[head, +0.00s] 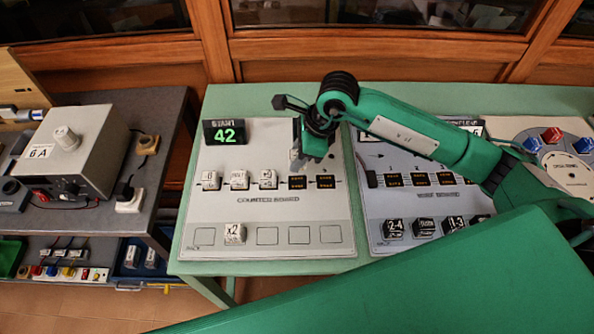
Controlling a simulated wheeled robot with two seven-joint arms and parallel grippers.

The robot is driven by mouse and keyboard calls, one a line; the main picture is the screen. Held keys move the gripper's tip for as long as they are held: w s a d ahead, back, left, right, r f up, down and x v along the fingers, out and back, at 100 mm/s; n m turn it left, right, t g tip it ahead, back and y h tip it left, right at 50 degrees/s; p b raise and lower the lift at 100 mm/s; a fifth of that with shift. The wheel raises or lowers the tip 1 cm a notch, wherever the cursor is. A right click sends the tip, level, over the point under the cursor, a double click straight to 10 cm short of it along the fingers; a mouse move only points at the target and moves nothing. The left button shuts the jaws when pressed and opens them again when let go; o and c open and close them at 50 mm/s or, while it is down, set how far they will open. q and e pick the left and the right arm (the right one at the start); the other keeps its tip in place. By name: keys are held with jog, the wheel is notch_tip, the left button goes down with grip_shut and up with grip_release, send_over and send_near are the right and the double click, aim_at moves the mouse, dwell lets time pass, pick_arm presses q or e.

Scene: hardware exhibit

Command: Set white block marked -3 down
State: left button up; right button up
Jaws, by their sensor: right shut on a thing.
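My right gripper (303,158) is shut on a small pale block (295,160), mostly hidden by the fingers; its marking cannot be read. It is over the upper part of the counter board (205,155), just above the dark sockets. Three white blocks, the left one (210,180), the middle one (239,179) and the right one (268,178), sit in the board's row. To their right are two bare dark sockets, one below the gripper (297,182) and one at the row's end (326,181). My left gripper is not in view.
A white block marked x2 (234,232) sits in the front row, among empty squares. A display reading 42 (224,132) stands at the back left. The second board (375,220), with dark blocks, is to the right. A grey meter box (85,135) is on the left table.

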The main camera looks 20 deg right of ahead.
aim_at(292, 183)
notch_tip(292, 183, down, 4)
jog(key=shift+r, duration=0.1)
notch_tip(292, 183, down, 3)
jog(key=shift+f+p, duration=0.2)
jog(key=shift+p, duration=0.3)
jog(key=shift+f, duration=0.45)
jog(key=o, duration=1)
jog(key=shift+c, duration=0.2)
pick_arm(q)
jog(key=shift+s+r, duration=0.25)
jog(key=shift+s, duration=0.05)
